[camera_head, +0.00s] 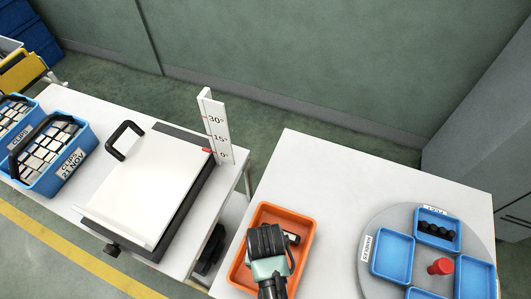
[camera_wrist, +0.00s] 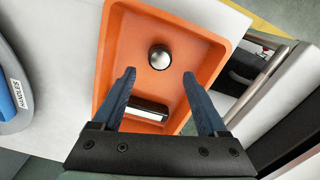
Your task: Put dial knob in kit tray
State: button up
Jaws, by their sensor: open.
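An orange tray (camera_head: 262,210), which I take for the kit tray, stands on the right-hand table; it also fills the middle of the wrist view (camera_wrist: 113,50). A round, dark knob with a shiny metal top (camera_wrist: 159,57) lies inside it, possibly the dial knob. A silver bar-shaped part (camera_wrist: 150,106) lies in the tray too, near the side closer to my gripper in the wrist view. My gripper (camera_wrist: 159,75) is open and empty above the tray, its fingertips either side of the knob in that view. In the head view my gripper (camera_head: 268,242) hides most of the tray's inside.
A grey turntable (camera_head: 368,225) on the right carries blue bins, one (camera_head: 437,215) holding black parts; its red hub (camera_head: 440,266) stands up. On the left table are a white tilting plate (camera_head: 155,185) with an angle scale (camera_head: 215,125) and blue bins of clips (camera_head: 55,180).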

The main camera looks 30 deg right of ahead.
notch_tip(320, 180, up, 7)
jog(key=shift+f, duration=0.2)
jog(key=w+d+r+n+t+h, duration=0.2)
jog(key=w+r+t, duration=0.4)
jog(key=w+r, duration=0.6)
jog(key=w+a+r+n+t, duration=0.15)
jog(key=w+r+t, duration=0.35)
jog(key=r, duration=0.6)
jog(key=w+a+r+n+t, duration=0.1)
jog(key=w+a+r+t, duration=0.15)
jog(key=w+r, duration=0.7)
jog(key=s+a+r+t, duration=0.1)
jog(key=s+r+t, duration=0.15)
jog(key=r, duration=0.65)
jog(key=s+a+r+t, duration=0.2)
jog(key=r+t, duration=0.2)
jog(key=r, duration=0.5)
jog(key=s+a+r+n+t+y, duration=0.1)
jog(key=s+a+r+t, duration=0.1)
jog(key=s+r, duration=0.3)
jog(key=s+a+r+n+t+y+b, duration=0.1)
jog(key=s+r+t, duration=0.4)
jog(key=r, duration=0.7)
jog(key=shift+s+a+r+n, duration=0.25)
jog(key=shift+s+a+n, duration=0.25)
jog(key=shift+a, duration=0.2)
